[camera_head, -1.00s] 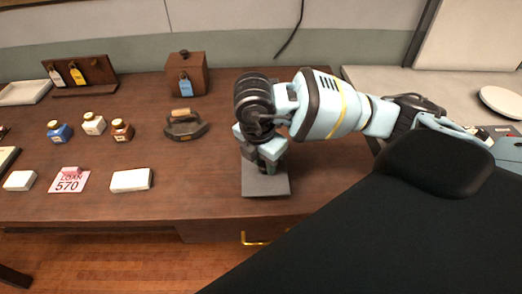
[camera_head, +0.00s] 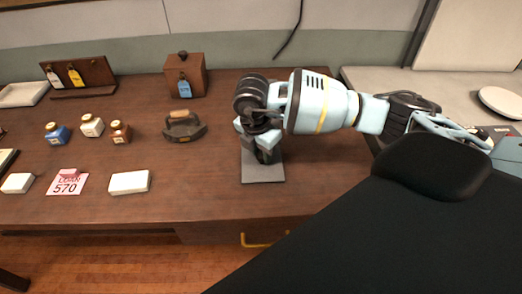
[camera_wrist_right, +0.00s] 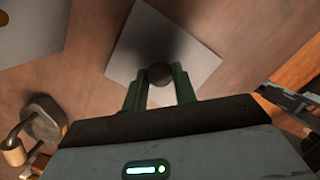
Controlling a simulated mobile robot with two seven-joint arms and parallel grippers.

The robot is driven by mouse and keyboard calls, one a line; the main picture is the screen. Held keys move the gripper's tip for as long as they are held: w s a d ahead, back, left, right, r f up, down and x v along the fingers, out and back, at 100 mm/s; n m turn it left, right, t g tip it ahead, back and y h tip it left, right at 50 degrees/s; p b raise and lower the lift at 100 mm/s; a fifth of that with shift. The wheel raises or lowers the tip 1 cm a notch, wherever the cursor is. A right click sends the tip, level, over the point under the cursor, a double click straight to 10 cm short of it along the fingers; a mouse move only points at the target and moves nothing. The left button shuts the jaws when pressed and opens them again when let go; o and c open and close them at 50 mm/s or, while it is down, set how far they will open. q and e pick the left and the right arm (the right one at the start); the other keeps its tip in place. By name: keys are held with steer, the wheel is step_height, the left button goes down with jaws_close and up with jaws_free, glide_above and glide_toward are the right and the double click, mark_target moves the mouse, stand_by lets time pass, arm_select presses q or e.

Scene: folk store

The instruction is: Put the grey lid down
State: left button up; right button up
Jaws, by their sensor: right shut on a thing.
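The grey lid (camera_head: 263,174) is a flat square plate under my right gripper (camera_head: 264,150), over the front part of the brown desk in the head view. In the wrist view the lid (camera_wrist_right: 165,42) shows below the green fingers, with a dark round knob (camera_wrist_right: 160,74) on it. My right gripper (camera_wrist_right: 160,88) is shut on this knob, one finger on each side. The lid looks close to the desk top; I cannot tell whether it touches. The gripper hides the lid's back part in the head view. My left gripper is not in view.
A dark flatiron (camera_head: 184,127) stands left of the lid, and a brown box (camera_head: 184,75) behind it. A white block (camera_head: 130,183) lies front left, with small bottles (camera_head: 92,125) farther left. The desk (camera_head: 215,190) between block and lid is clear.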

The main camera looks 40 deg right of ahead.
mark_target(257, 166)
steer(key=shift+f, duration=0.15)
steer(key=o, duration=1)
steer(key=shift+c, duration=0.2)
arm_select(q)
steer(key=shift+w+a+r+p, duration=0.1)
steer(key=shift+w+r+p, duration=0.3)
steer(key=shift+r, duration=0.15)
arm_select(e)
step_height(257, 166, up, 12)
steer(key=a, duration=0.1)
steer(key=shift+s+a, duration=0.2)
steer(key=shift+a, duration=0.2)
